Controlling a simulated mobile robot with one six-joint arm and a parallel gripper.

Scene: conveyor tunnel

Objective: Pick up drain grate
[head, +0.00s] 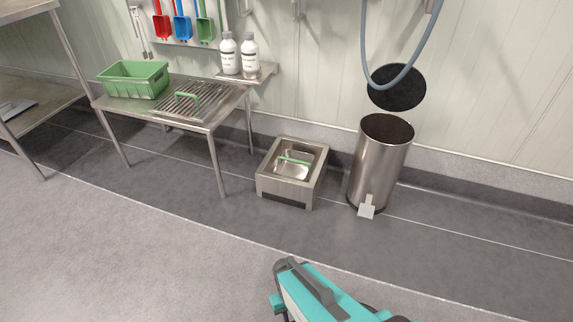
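The drain grate (193,103) is a slatted steel panel with a green handle on top. It lies flat on the right part of the low steel table (215,122), beside a green crate. An open square steel drain box (266,188) stands on the floor to the right of the table. A steel basket (292,171) with a green handle sits inside it.
The green crate (134,82) stands at the table's left end. Two white bottles (249,54) stand on a wall shelf (262,74) behind the grate. A steel bin (380,165) stands right of the drain box. The floor in front of the table is clear.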

